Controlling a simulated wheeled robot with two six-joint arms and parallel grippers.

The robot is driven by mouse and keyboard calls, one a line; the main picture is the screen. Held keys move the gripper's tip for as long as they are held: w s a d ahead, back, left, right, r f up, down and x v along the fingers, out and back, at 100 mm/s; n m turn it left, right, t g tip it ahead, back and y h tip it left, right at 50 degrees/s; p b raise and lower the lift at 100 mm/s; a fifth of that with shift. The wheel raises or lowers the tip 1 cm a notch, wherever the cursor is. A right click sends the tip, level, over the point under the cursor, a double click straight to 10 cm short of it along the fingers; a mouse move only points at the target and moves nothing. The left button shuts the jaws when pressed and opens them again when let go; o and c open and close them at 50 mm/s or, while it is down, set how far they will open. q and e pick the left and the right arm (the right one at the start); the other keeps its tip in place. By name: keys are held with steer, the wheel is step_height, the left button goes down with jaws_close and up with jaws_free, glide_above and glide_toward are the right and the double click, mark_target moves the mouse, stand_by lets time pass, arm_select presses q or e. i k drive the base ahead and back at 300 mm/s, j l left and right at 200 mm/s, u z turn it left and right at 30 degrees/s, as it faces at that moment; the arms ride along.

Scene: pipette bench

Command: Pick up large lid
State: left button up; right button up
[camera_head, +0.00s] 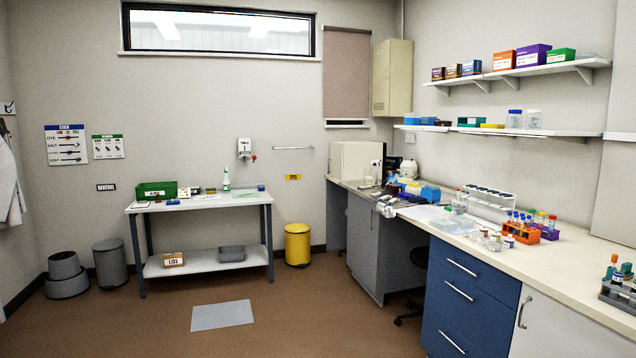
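I cannot single out a large lid for certain. A small orange-brown box (173,260) with a white label that seems to read LIDS sits on the lower shelf of the white table at the back left; its contents are hidden. A yellow bin (298,246) with a closed top stands right of that table. A dark grey bin (110,265) stands left of it. Farther left, a grey round container (64,266) rests on or in a wider grey round base (67,287). Neither of my grippers is in view.
The white table (215,264) bears a green crate (157,190) on top and a grey tray (231,254) below. A grey mat (222,315) lies on the open brown floor. A long bench (588,262) crowded with racks and vials runs along the right, with a chair partly under it.

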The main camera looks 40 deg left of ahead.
mark_target(443, 224)
steer(key=u, duration=0.3)
steer(key=i+j+u, duration=0.2)
steer(key=i, duration=0.15)
steer(key=i+j+u, duration=0.2)
steer(key=i+u, duration=0.4)
steer(key=i, duration=3.3)
steer(key=i+z, duration=0.2)
steer(key=i, duration=0.2)
steer(key=i+j+z, duration=0.15)
steer(key=i, duration=0.3)
steer(key=i+j+z, duration=0.2)
steer(key=i, duration=0.2)
steer(key=i+j+z, duration=0.2)
steer(key=i, duration=0.2)
steer(key=i+z, duration=0.1)
steer(key=z, duration=2.25)
